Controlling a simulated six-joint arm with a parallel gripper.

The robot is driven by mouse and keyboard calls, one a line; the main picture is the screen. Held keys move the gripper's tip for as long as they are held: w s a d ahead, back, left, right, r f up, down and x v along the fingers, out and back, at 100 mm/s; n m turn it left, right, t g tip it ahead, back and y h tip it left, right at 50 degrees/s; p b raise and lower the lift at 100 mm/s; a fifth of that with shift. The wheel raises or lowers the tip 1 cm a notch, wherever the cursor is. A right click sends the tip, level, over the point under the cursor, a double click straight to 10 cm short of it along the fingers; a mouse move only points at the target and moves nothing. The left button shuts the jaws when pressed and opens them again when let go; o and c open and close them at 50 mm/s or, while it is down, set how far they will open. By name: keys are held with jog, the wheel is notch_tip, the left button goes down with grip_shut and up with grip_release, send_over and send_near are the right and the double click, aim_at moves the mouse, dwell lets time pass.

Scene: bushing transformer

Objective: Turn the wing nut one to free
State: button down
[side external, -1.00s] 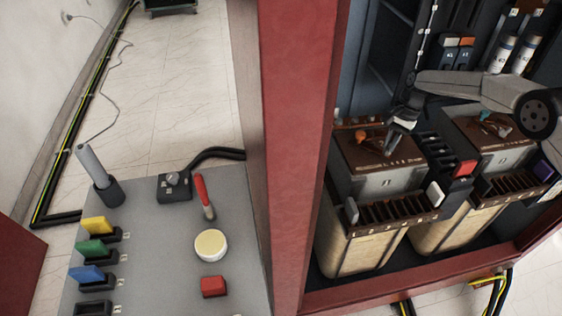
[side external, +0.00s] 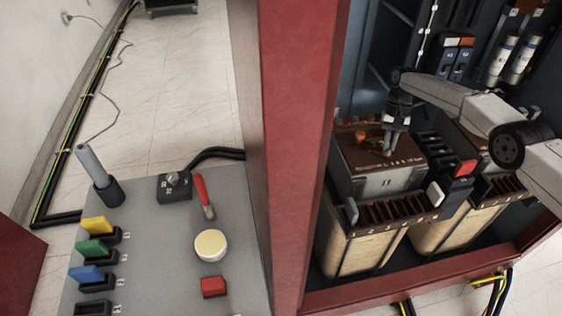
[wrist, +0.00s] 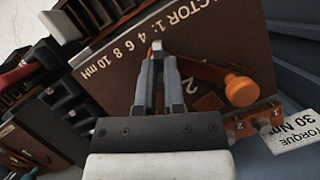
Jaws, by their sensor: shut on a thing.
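My gripper (side external: 388,150) points down at the brown top plate of the left transformer box (side external: 376,160). In the wrist view my gripper (wrist: 160,72) has its two grey fingers close together over the brown plate marked "1: 4 6 8 10 mH". It is shut on the wing nut, which is mostly hidden between the fingers; a small pale piece shows at the tips. A lever with an orange knob (wrist: 240,90) lies right of the fingers; the orange knob (side external: 361,136) is left of my gripper in the side view.
A second transformer box (side external: 478,140) stands to the right, partly behind my arm. A red block (side external: 465,168) and dark slotted strips lie between the boxes. A "30 Nm" torque label (wrist: 296,130) is at the right. A red cabinet post (side external: 300,150) stands to the left.

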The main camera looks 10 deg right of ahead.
jog(key=shift+s+a+f, duration=0.15)
jog(key=shift+f, duration=0.25)
jog(key=c, duration=0.7)
grip_release()
jog(key=shift+d, duration=0.2)
jog(key=shift+r, duration=0.25)
jog(key=shift+r, duration=1.5)
jog(key=shift+s+d+r, duration=0.2)
jog(key=shift+s+r, duration=1.4)
jog(key=shift+s, duration=0.7)
jog(key=shift+s+d+r, duration=0.15)
jog(key=shift+s+r, duration=1.5)
jog(key=shift+s, duration=0.7)
jog(key=shift+s+d+r, duration=0.2)
jog(key=shift+s+r, duration=1.4)
jog(key=shift+s, duration=0.7)
